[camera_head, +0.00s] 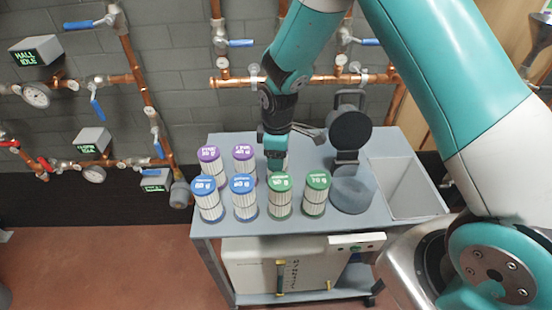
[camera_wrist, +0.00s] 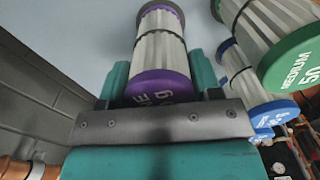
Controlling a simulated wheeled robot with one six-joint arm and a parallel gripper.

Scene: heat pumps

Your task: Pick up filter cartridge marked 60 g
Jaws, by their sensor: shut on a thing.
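A purple-capped filter cartridge with white pleats (camera_wrist: 160,52) sits between the teal fingers of my gripper (camera_wrist: 155,82) in the wrist view. The gripper is shut on it around the cap. The cap lettering is partly covered by the gripper, and I cannot read its weight. In the head view my gripper (camera_head: 275,152) points down at the back row, right of two other purple-capped cartridges (camera_head: 211,167) (camera_head: 244,164). The held cartridge is mostly hidden there, and I cannot tell whether it still touches the cart top.
In front stand two blue-capped cartridges (camera_head: 208,203) (camera_head: 245,202) and two green-capped ones (camera_head: 280,200) (camera_head: 315,199), close to the gripper. A dark round device (camera_head: 350,130) and a grey bin (camera_head: 400,170) are to the right on the cart (camera_head: 215,240). Copper pipes (camera_head: 225,82) run behind.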

